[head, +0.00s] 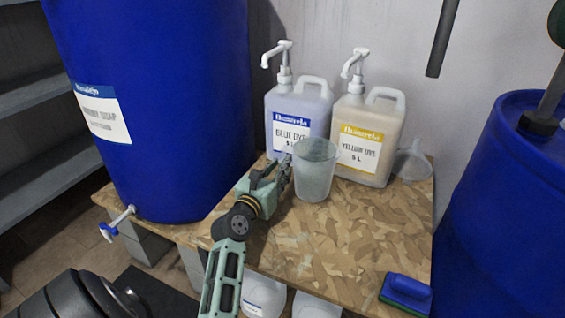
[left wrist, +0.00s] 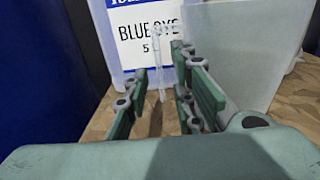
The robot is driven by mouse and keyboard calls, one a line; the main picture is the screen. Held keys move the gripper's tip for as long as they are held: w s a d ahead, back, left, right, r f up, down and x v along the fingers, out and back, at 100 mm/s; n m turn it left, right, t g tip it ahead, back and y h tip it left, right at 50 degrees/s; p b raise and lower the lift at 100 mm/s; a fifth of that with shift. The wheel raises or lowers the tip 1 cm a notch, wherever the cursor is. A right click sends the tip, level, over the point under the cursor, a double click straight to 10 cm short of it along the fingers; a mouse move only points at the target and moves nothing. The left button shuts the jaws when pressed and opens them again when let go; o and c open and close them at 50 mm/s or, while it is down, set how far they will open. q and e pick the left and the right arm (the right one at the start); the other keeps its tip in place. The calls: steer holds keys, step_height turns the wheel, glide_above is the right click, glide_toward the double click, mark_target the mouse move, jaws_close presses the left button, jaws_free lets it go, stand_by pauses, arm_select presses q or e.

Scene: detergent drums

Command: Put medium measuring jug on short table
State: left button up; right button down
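A translucent grey measuring jug (head: 316,172) stands upright on a chipboard-topped table (head: 350,235), in front of two dye bottles. My left gripper (head: 286,172) is just left of the jug, at its side. In the left wrist view the jug (left wrist: 232,50) fills the upper right. The two fingers of my left gripper (left wrist: 165,105) are apart there. A thin pale upright strip, seemingly the jug's handle (left wrist: 160,75), shows between them; I see no finger clearly pressing on it. I cannot tell whether this table is the short one. My right gripper is out of view.
The blue dye bottle (head: 297,115) and yellow dye bottle (head: 369,140) stand close behind the jug. Large blue drums (head: 165,80) flank the table. Its middle right is clear.

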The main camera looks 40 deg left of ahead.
arm_select(q)
steer(key=p+v, duration=0.1)
steer(key=v, duration=0.8)
steer(key=shift+s+r, duration=0.1)
